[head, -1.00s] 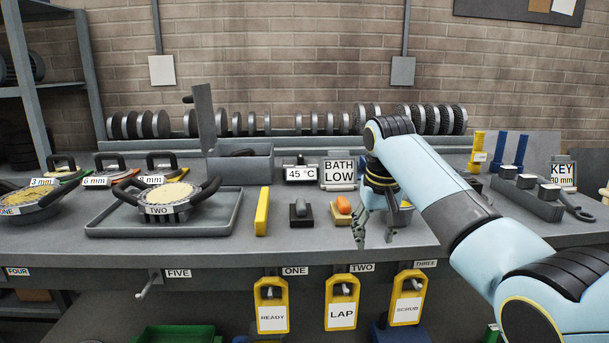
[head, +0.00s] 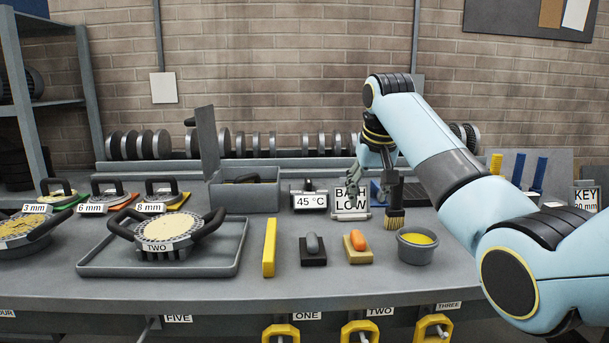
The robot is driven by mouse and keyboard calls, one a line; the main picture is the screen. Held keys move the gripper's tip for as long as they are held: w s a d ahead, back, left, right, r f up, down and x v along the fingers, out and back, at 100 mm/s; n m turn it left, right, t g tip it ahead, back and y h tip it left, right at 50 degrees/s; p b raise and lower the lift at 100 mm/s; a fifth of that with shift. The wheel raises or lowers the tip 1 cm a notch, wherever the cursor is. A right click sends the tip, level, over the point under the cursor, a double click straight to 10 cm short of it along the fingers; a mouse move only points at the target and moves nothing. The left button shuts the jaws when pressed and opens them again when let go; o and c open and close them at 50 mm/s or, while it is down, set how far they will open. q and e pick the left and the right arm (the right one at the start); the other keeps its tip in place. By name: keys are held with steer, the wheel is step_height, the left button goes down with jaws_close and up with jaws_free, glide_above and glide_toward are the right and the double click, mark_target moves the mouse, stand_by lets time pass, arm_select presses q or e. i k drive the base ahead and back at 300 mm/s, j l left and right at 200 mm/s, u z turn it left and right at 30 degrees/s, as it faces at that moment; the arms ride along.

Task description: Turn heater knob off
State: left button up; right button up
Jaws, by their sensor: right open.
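No knob carries a heater label that I can read. A grey rounded knob-like piece on a black base (head: 313,245) and an orange one on a yellow base (head: 357,243) sit side by side on the bench. Behind them stands a 45 °C sign (head: 310,201) with a small dark piece above it. The BATH LOW sign (head: 350,205) is to its right, partly covered by my gripper. My right gripper (head: 371,186) is open and points down in front of that sign, above and behind the orange piece in the picture. My left gripper is not in view.
An upright brush (head: 395,217) stands close to the right of my gripper. A grey bowl of yellow material (head: 416,244) is in front of it. A yellow bar (head: 269,247) and a tray (head: 110,261) bearing the plate labelled TWO (head: 168,228) are left. The front bench strip is clear.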

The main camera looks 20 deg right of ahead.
mark_target(308, 184)
steer(key=i, duration=1.2)
